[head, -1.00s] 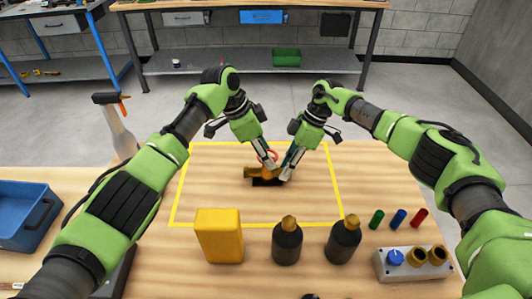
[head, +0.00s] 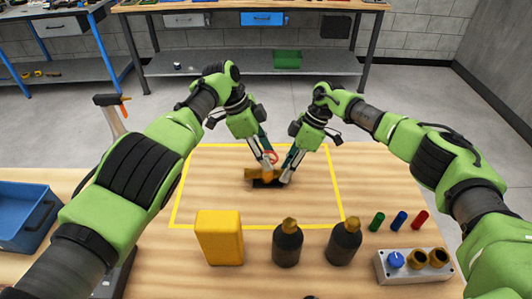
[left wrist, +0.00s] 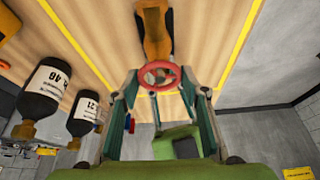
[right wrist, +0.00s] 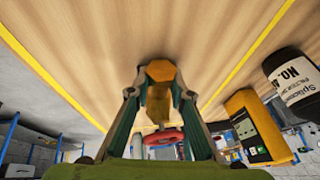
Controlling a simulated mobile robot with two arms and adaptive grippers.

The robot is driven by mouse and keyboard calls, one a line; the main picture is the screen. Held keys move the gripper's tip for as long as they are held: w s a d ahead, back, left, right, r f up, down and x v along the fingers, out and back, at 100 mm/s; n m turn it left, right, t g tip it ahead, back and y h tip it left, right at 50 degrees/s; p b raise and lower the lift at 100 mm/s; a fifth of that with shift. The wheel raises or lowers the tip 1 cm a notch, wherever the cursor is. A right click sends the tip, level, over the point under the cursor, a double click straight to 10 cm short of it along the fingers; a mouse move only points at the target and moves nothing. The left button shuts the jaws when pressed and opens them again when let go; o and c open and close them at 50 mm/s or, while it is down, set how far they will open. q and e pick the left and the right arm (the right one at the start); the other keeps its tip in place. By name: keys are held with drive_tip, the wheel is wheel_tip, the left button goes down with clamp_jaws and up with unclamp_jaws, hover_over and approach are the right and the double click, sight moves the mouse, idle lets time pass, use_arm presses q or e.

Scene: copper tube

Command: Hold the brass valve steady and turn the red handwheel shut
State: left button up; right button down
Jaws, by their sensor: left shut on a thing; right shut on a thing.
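The brass valve (head: 257,174) lies on the wooden table inside the yellow outline, on a dark base. Its red handwheel (head: 271,156) also shows in the left wrist view (left wrist: 159,75), between the fingertips of my left gripper (left wrist: 159,88). That gripper is shut on the handwheel. My right gripper (right wrist: 159,92) is shut on the brass valve body (right wrist: 158,100), whose hexagonal end faces up in the right wrist view. The handwheel (right wrist: 163,137) sits behind the body there. In the head view, the fingers partly hide the valve and wheel.
A yellow box (head: 219,237) and two dark bottles (head: 287,243) (head: 343,241) stand in front of the outline. A grey knob panel (head: 412,264) and small coloured cylinders (head: 398,220) are at the right. A blue bin (head: 25,215) and spray bottle (head: 112,115) are at the left.

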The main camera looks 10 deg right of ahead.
use_arm(q)
drive_tip(key=shift+a+f, duration=0.1)
drive_tip(key=shift+a, duration=0.05)
drive_tip(key=o, duration=1.1)
drive_tip(key=shift+s, duration=0.1)
drive_tip(key=shift+o, duration=0.2)
drive_tip(key=v, duration=1.2)
